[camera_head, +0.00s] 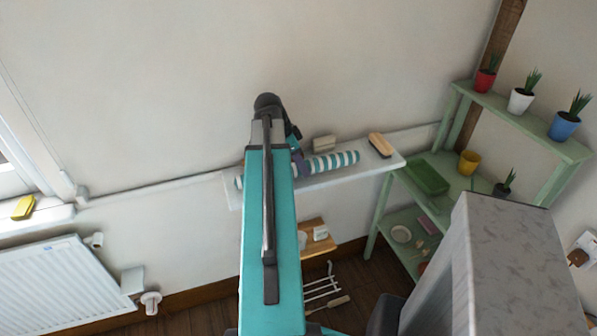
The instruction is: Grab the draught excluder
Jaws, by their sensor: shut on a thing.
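The draught excluder (335,162) is a long roll with teal and white stripes. It lies along a white wall shelf (383,164), and its left part is hidden behind my teal arm, with a small end showing to the left. My gripper (300,167) reaches down at the roll's middle and is shut on it. The fingertips are small and partly hidden by my arm. I cannot tell whether the roll is lifted off the shelf.
A brush (380,145) and a small beige block (324,143) sit on the shelf behind the roll. A green rack (520,124) with potted plants stands right. A radiator (62,285) is at lower left. A wooden box (318,248) and a white rack (320,288) are below.

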